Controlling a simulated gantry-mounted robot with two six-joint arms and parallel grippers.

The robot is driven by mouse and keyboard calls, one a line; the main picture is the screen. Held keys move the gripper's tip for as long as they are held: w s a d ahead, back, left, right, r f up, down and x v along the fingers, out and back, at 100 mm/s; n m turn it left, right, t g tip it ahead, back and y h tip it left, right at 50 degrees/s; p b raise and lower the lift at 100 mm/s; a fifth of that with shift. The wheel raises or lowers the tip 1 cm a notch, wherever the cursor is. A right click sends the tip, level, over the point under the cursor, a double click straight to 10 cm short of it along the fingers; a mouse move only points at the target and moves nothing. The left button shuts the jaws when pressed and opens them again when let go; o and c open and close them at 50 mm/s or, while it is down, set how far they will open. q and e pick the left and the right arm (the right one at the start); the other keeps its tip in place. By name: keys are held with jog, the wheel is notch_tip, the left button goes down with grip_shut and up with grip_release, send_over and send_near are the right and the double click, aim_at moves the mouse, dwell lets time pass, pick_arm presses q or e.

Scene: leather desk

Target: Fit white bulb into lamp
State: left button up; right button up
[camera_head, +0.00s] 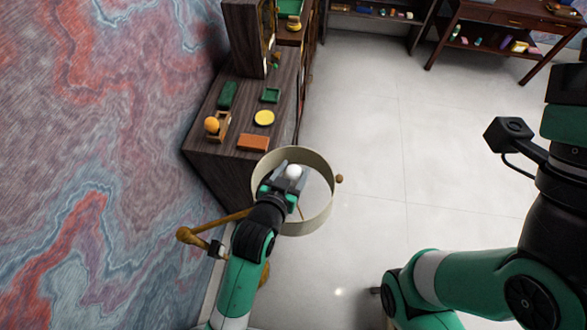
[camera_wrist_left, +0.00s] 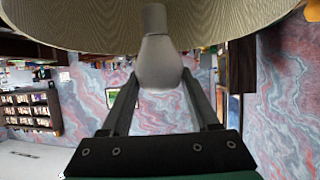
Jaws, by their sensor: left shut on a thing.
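The white bulb (camera_head: 292,171) is between the fingers of my left gripper (camera_head: 288,178), which is shut on it. In the left wrist view the bulb (camera_wrist_left: 160,62) has its rounded part between the two dark fingers and its narrow grey neck (camera_wrist_left: 155,18) pointing up the picture. The lamp has a wide round cream shade (camera_head: 322,165) and a jointed wooden arm (camera_head: 212,228). In the head view my left gripper overlaps the shade's open ring. The shade (camera_wrist_left: 85,25) fills the top of the wrist view, behind the bulb's neck. The lamp's socket is not clearly visible.
A dark wooden cabinet (camera_head: 200,160) stands behind the lamp, with an orange ball (camera_head: 211,124), a yellow disc (camera_head: 264,118) and an orange block (camera_head: 252,143) on top. A patterned surface (camera_head: 90,170) fills the left. Pale tiled floor (camera_head: 400,140) lies open to the right.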

aim_at(293, 183)
pick_arm(q)
jog(key=shift+f+b, duration=2.4)
jog(key=shift+f, duration=0.95)
jog(key=o, duration=1.4)
notch_tip(293, 183, up, 9)
jog(key=p, duration=0.8)
jog(key=shift+p, duration=0.35)
jog(key=shift+a, duration=0.1)
